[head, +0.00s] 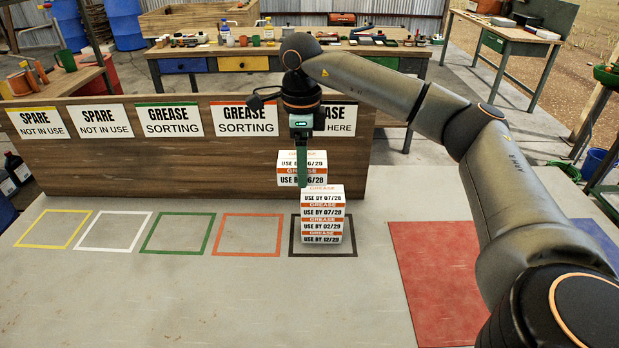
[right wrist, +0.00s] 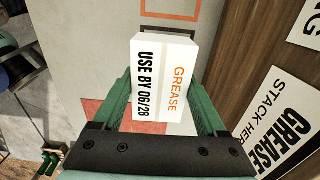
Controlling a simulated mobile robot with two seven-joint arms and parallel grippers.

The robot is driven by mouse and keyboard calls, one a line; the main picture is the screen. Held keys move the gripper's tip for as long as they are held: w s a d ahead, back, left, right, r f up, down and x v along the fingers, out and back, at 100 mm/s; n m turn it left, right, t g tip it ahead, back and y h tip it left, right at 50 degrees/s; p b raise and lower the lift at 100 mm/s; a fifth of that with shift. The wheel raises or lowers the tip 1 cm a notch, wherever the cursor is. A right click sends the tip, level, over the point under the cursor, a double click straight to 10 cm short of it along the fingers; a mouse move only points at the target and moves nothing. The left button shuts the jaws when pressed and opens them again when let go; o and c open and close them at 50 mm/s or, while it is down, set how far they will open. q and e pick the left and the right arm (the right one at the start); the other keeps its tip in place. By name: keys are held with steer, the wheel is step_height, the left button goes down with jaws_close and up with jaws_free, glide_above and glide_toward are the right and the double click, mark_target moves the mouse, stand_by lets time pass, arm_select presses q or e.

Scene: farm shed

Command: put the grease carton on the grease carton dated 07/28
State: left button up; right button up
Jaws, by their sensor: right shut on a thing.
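A white grease carton (head: 315,168) with an orange GREASE band is held in my right gripper (head: 302,165). In the right wrist view the carton (right wrist: 161,80) reads USE BY 06/28 and sits between the two green fingers. A stack of grease cartons stands in the black-outlined square (head: 293,252). Its top carton (head: 322,211) reads USE BY 07/28; below it are cartons dated 02/29 (head: 322,226) and 12/29 (head: 322,239). The held carton appears above and left of the stack, apart from it. The stack is not clearly seen in the wrist view. My left gripper is out of view.
Empty yellow, white, green and orange squares (head: 247,252) lie left of the stack on the grey table (head: 180,300). A wooden board (head: 190,165) with signs stands behind them. A red mat (head: 440,275) lies at the right.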

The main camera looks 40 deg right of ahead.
mark_target(309, 193)
steer(key=shift+d+f, duration=0.5)
steer(key=f, duration=0.2)
steer(key=d+f, duration=0.1)
steer(key=shift+w+d+f, duration=0.1)
steer(key=shift+w+f, duration=0.1)
steer(key=shift+f, duration=0.55)
steer(key=shift+f, duration=0.1)
steer(key=o, duration=1.4)
step_height(309, 193, up, 12)
steer(key=shift+r, duration=0.15)
